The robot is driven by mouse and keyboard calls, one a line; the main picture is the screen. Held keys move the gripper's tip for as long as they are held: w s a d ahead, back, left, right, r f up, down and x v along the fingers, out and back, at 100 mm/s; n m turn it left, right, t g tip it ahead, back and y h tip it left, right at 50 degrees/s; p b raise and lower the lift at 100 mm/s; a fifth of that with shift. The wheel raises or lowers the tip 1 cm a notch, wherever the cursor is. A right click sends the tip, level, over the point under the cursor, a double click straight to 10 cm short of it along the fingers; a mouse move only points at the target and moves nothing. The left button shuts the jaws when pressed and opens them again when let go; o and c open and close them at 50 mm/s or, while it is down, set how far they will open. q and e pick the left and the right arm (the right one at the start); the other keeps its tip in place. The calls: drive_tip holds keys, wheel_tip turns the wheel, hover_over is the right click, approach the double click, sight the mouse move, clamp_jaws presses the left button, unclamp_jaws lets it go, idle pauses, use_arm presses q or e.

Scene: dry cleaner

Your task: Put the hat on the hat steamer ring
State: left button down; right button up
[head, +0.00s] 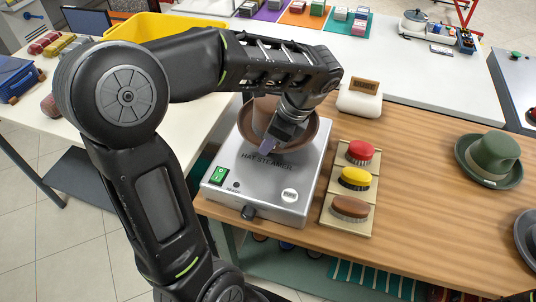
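A brown hat (303,138) is over the top of the silver hat steamer (225,172), where the ring would be. The ring itself is hidden by the hat and my arm, so I cannot tell how the hat sits on it. My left gripper (268,147) comes down over the front of the hat, its fingertips at the front brim just above the "HAT STEAMER" label. I cannot tell whether the fingers grip the brim. My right gripper is not in view.
A holder with red, yellow and brown brushes (348,228) stands right of the steamer. A white block with a brown label (359,98) is behind it. A green hat (488,160) and a dark hat (527,238) lie at the right. The wooden counter (425,180) between is clear.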

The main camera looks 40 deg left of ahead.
use_arm(q)
drive_tip(key=shift+f, duration=1.85)
drive_tip(key=shift+f, duration=0.2)
drive_tip(key=c, duration=1.6)
unclamp_jaws()
drive_tip(key=shift+r, duration=0.2)
